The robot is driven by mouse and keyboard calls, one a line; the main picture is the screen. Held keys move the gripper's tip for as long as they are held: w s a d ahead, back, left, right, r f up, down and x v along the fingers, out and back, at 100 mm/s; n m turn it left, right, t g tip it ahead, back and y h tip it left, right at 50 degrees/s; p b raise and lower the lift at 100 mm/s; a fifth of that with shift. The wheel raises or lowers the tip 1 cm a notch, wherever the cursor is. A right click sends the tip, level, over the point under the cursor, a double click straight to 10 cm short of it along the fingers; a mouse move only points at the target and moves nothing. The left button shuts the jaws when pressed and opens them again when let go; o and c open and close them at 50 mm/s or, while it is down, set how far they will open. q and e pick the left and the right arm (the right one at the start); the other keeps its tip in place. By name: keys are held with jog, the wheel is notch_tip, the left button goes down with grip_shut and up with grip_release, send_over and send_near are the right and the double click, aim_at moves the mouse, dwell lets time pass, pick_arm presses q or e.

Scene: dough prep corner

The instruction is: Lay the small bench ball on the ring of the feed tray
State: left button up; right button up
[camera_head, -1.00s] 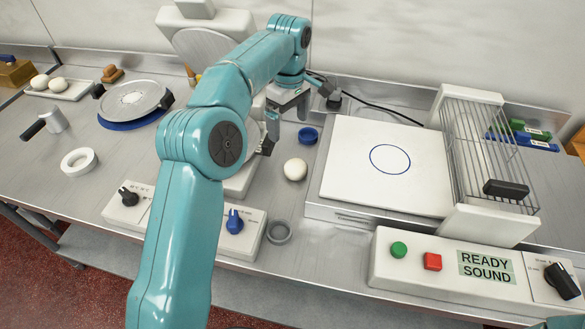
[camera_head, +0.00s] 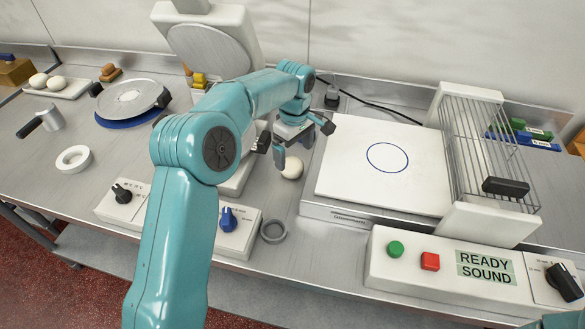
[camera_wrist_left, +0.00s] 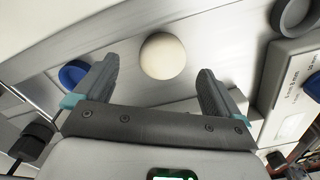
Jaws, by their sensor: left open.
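The small bench ball (camera_head: 292,168), pale and round, lies on the steel bench left of the feed tray. The feed tray (camera_head: 338,186) is a flat white plate with a thin blue ring (camera_head: 369,165) drawn on it; the ring is empty. My left gripper (camera_head: 292,151) is open just above and behind the ball, and a finger hides part of the ball. In the left wrist view the ball (camera_wrist_left: 162,56) shows between the open fingers, slightly beyond the tips, not held. My right gripper is not in view.
A wire guard (camera_head: 470,150) stands right of the tray. A control box with green and red buttons (camera_head: 430,261) is in front. A grey ring (camera_head: 273,230) and a knob box (camera_head: 235,240) lie nearer. A blue cap (camera_wrist_left: 73,74) is beside the left finger.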

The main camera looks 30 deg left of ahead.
pick_arm(q)
jog(key=shift+s+f, duration=0.15)
jog(key=shift+s, duration=0.1)
notch_tip(320, 180, down, 5)
jog(key=shift+w+d+r+p, duration=0.1)
jog(key=shift+p, duration=0.45)
jog(key=shift+s, duration=0.2)
jog(key=shift+w+f, duration=0.15)
jog(key=shift+f, duration=0.05)
jog(key=c, duration=1.3)
jog(key=shift+r, duration=0.1)
notch_tip(320, 180, up, 8)
notch_tip(320, 180, up, 12)
jog(key=p, duration=0.2)
send_over(294, 172)
